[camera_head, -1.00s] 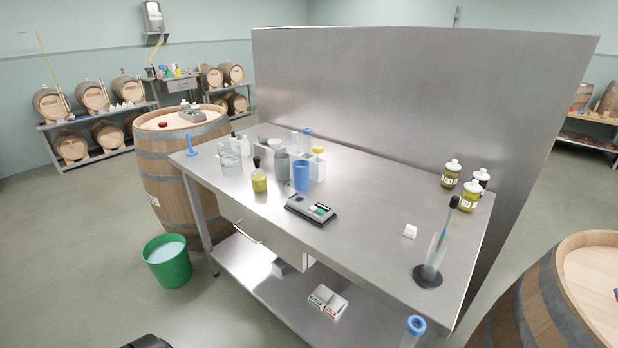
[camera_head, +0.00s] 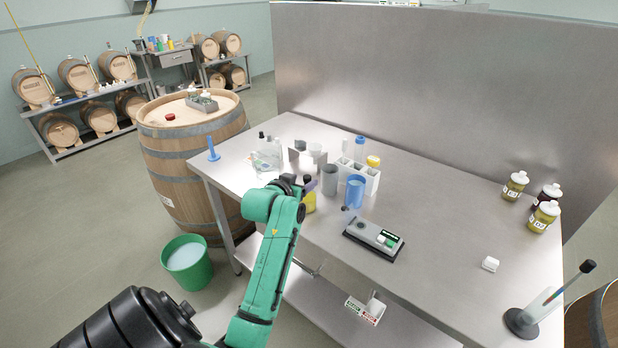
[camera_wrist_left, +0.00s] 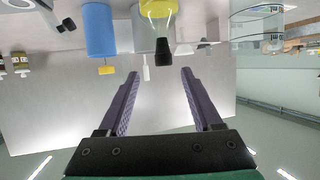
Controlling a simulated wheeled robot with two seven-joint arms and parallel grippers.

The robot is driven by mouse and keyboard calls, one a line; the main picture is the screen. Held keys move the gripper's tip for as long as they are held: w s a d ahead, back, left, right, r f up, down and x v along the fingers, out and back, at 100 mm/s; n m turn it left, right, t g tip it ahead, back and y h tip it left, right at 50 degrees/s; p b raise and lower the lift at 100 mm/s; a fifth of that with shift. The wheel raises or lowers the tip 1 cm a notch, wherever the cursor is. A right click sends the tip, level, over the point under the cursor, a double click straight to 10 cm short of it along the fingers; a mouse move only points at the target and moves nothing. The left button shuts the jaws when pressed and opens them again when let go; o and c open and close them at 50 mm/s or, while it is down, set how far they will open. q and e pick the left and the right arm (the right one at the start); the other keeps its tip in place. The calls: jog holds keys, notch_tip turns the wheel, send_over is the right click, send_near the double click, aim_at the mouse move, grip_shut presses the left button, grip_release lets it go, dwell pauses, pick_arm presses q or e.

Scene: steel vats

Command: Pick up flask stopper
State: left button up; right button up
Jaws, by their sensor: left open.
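The flask with yellow liquid (camera_head: 309,204) stands on the steel table, mostly behind my left gripper (camera_head: 306,184). In the left wrist view the picture is upside down: the flask (camera_wrist_left: 158,12) hangs from the top edge with its black stopper (camera_wrist_left: 164,53) seated in the neck. My left gripper (camera_wrist_left: 160,74) is open and empty there. The stopper lies just beyond the fingertips, roughly centred between them, not touching. In the head view, the gripper's dark parts make the stopper hard to tell apart. My right gripper is not in view.
A scale (camera_head: 373,239) lies in front. Jars (camera_head: 515,186) stand at the right. The table's right middle is clear.

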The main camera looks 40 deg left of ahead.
aim_at(307, 177)
pick_arm(q)
jog(key=x, duration=0.1)
jog(key=p+x, duration=0.1)
jog(key=x, duration=0.1)
jog(key=p+x, duration=0.1)
jog(key=x, duration=0.1)
jog(key=shift+a+f, duration=0.1)
jog(key=shift+a, duration=0.25)
jog(key=shift+w+f, duration=0.2)
jog(key=shift+s, duration=0.1)
jog(key=c, duration=1)
grip_shut()
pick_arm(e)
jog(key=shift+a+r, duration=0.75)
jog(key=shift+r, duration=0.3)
pick_arm(q)
jog(key=shift+r, duration=0.1)
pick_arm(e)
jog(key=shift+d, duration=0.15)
